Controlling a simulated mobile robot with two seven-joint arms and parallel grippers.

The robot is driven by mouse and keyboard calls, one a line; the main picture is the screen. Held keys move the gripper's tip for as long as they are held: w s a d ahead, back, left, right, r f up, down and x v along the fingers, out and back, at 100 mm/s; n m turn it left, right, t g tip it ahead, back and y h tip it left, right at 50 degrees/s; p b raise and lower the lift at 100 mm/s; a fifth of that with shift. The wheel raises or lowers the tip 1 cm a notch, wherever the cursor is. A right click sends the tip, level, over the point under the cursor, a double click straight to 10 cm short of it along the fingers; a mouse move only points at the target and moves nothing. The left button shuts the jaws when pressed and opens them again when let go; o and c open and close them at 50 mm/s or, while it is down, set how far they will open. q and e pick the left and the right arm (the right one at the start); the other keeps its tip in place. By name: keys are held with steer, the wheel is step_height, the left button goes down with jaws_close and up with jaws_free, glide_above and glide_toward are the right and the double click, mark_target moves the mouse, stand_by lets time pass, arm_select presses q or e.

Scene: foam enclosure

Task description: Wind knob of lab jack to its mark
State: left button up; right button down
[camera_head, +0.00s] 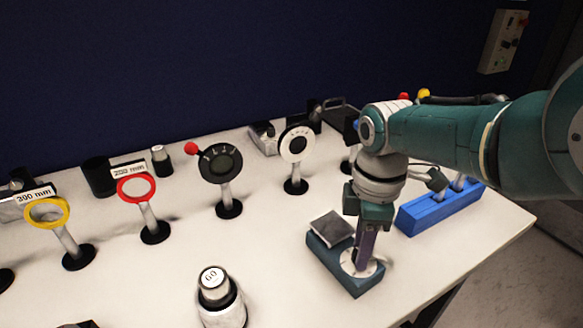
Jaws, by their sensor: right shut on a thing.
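The lab jack (336,272) is a low blue-grey block on the white table, right of centre. A dark square plate (332,227) sits on its rear left part. A pale round dial (347,264) lies on its front right part. My right gripper (364,252) points down over the dial and is shut on the knob at its middle. The fingers hide most of the knob. I cannot read the mark or the knob's pointer. My left gripper is not in view.
A blue rack (435,208) stands close to the right of my gripper. Behind stand a white-ringed disc (297,144), a black dial (220,163), a red ring (136,187) and a yellow ring (47,212) on posts. A silver cylinder (222,297) stands front left of the jack.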

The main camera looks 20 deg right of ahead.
steer(key=shift+n, duration=0.6)
steer(key=c, duration=0.6)
jaws_free()
step_height(320, 180, up, 10)
steer(key=p, duration=0.6)
steer(key=shift+p, duration=0.4)
